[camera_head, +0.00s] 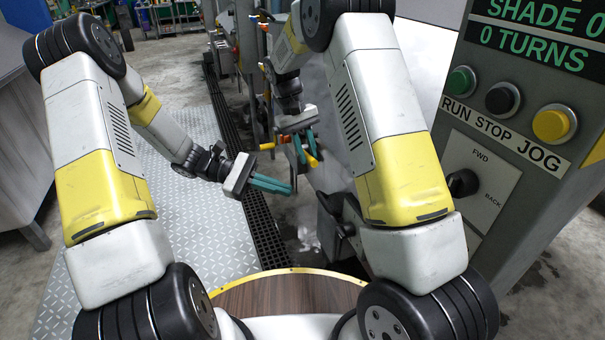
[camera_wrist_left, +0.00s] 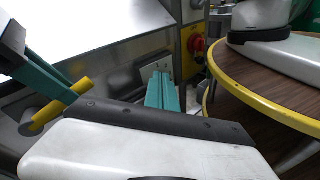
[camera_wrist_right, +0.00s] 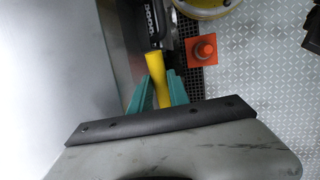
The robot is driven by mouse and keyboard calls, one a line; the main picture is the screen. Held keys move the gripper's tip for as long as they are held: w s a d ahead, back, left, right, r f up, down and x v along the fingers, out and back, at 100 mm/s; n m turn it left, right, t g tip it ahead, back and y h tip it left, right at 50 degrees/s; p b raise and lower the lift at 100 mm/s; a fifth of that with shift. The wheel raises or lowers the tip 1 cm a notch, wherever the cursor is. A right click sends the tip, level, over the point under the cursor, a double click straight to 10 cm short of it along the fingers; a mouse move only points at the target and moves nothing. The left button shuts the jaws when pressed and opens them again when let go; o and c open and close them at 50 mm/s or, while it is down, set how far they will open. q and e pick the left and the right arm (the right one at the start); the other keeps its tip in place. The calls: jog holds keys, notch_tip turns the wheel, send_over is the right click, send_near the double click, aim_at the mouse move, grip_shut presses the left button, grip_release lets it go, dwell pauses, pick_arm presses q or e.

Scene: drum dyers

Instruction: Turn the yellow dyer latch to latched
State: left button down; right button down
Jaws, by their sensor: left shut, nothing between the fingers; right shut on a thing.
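The yellow latch handle (camera_wrist_right: 155,78) lies between the teal fingers of my right gripper (camera_wrist_right: 158,90), which is shut on it. In the left wrist view the handle (camera_wrist_left: 42,120) is a yellow bar slanting across the right gripper's fingers (camera_wrist_left: 50,78), in front of the steel machine. In the head view the right gripper (camera_head: 303,148) is at centre, with yellow ends showing around its fingers. My left gripper (camera_head: 290,189) is shut and empty, below and slightly left of the right one; its fingers are together (camera_wrist_left: 162,92). The latch's mounting is partly hidden.
A control panel (camera_head: 500,120) with RUN, STOP and JOG buttons and a FWD/BACK knob stands at the right. A dark floor grate (camera_head: 262,225) runs beside the tread plate (camera_head: 195,250). An orange cone-like object (camera_wrist_right: 202,50) stands on the floor near the grate.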

pick_arm(q)
jog(key=w+a+f+n+t+h, duration=0.1)
jog(key=w+f+n+t+h, duration=0.25)
jog(key=f+n+t, duration=0.4)
jog(key=w+a+f+n+t+h, duration=0.1)
jog(key=w+f+n+t+h, duration=0.25)
jog(key=f+n+t, duration=0.45)
jog(key=w+d+r+n, duration=0.1)
jog(key=w+d+r, duration=0.4)
jog(key=d+r, duration=0.3)
notch_tip(320, 180, up, 2)
jog(key=shift+w+d+t, duration=0.15)
jog(key=shift+w+t, duration=0.2)
jog(key=shift+y, duration=0.3)
